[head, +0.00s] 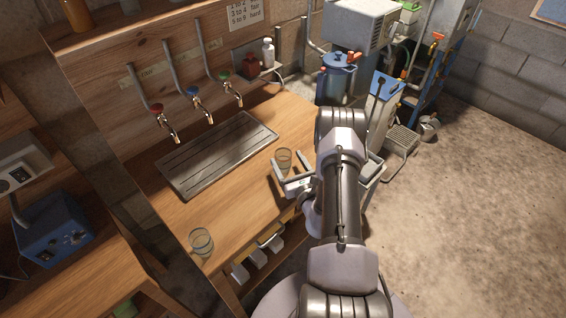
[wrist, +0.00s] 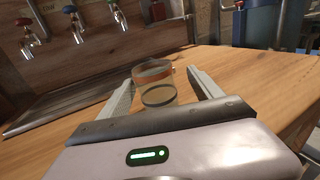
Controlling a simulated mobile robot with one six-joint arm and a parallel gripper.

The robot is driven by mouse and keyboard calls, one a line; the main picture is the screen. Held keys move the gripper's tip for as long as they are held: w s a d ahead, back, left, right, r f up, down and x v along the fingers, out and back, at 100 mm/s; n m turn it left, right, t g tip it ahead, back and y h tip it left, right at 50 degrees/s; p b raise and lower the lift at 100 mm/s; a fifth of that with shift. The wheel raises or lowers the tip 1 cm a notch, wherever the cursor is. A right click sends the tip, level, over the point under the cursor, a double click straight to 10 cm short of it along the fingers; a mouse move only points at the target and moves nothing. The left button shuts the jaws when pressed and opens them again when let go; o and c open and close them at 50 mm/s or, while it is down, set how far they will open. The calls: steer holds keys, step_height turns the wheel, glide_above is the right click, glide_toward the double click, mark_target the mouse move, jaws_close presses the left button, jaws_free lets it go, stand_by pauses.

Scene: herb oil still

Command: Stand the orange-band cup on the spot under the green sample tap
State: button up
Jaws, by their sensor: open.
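A clear glass cup (head: 284,157) stands on the wooden counter just in front of the drain tray. In the wrist view this cup (wrist: 157,84) shows an orange band near its top. My gripper (head: 291,161) is open, with one finger on each side of the cup; the wrist view also shows the fingers (wrist: 163,73) apart. I cannot tell whether either finger touches it. The green sample tap (head: 230,90) is the rightmost of three wall taps, above the right part of the slatted drain tray (head: 185,178). No separate mark shows beneath it.
A second clear cup (head: 201,242) stands at the counter's near left. The red tap (head: 160,112) and blue tap (head: 196,97) hang left of the green one. A dark red container (head: 251,67) and white bottle (head: 268,51) stand behind. The counter between cup and tray is clear.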

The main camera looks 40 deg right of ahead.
mark_target(281, 151)
steer(key=x, duration=0.5)
steer(key=shift+w+a+r+b, duration=0.1)
steer(key=shift+a+r+b, duration=0.2)
steer(key=shift+a+r, duration=0.05)
jaws_close()
